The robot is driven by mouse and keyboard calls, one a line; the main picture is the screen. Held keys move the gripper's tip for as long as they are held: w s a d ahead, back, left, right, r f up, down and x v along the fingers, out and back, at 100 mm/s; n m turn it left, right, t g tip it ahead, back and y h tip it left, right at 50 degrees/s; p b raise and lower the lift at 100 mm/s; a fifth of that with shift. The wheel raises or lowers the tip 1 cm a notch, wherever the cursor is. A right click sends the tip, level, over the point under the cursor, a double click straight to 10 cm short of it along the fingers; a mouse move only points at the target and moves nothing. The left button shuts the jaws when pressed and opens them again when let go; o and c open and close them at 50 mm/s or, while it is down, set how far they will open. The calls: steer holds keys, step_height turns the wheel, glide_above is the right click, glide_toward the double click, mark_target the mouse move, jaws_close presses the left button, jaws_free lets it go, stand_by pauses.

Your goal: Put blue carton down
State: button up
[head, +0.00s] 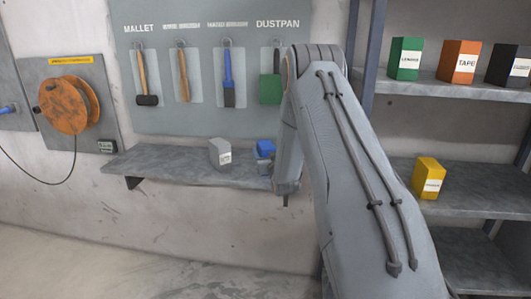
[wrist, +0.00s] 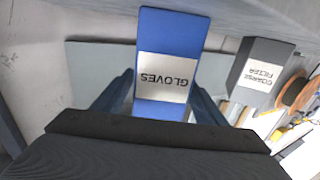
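The blue carton (wrist: 165,32), with a white label reading GLOVES, is between the two fingers of my gripper (wrist: 161,92) in the wrist view. The fingers lie against its two sides, so my gripper appears shut on it. In the head view the blue carton (head: 265,147) shows at the right end of the wall shelf (head: 170,165), partly hidden by my arm. I cannot tell whether its base touches the shelf. My gripper's fingers are hidden behind my arm in the head view.
A grey carton (head: 220,153) stands on the shelf just left of the blue one; its label reads COARSE FILTER in the wrist view (wrist: 262,68). The shelf's left part is clear. Hanging tools, including a blue-handled brush (head: 228,80), are above. A rack (head: 475,195) with cartons stands right.

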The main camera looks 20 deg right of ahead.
steer(key=shift+r, duration=0.2)
steer(key=s+a+f+g+y, duration=0.1)
steer(key=s+a+g, duration=0.4)
steer(key=s, duration=1)
steer(key=s+a+f+n+g+y+b, duration=0.1)
steer(key=s+a+g, duration=0.5)
steer(key=s+a, duration=0.5)
steer(key=s+a+f+n+g+y+b, duration=0.1)
steer(key=s+a+g, duration=0.4)
steer(key=s, duration=1.5)
steer(key=a, duration=0.3)
steer(key=shift+f+g+y, duration=0.3)
steer(key=shift+g+y, duration=0.1)
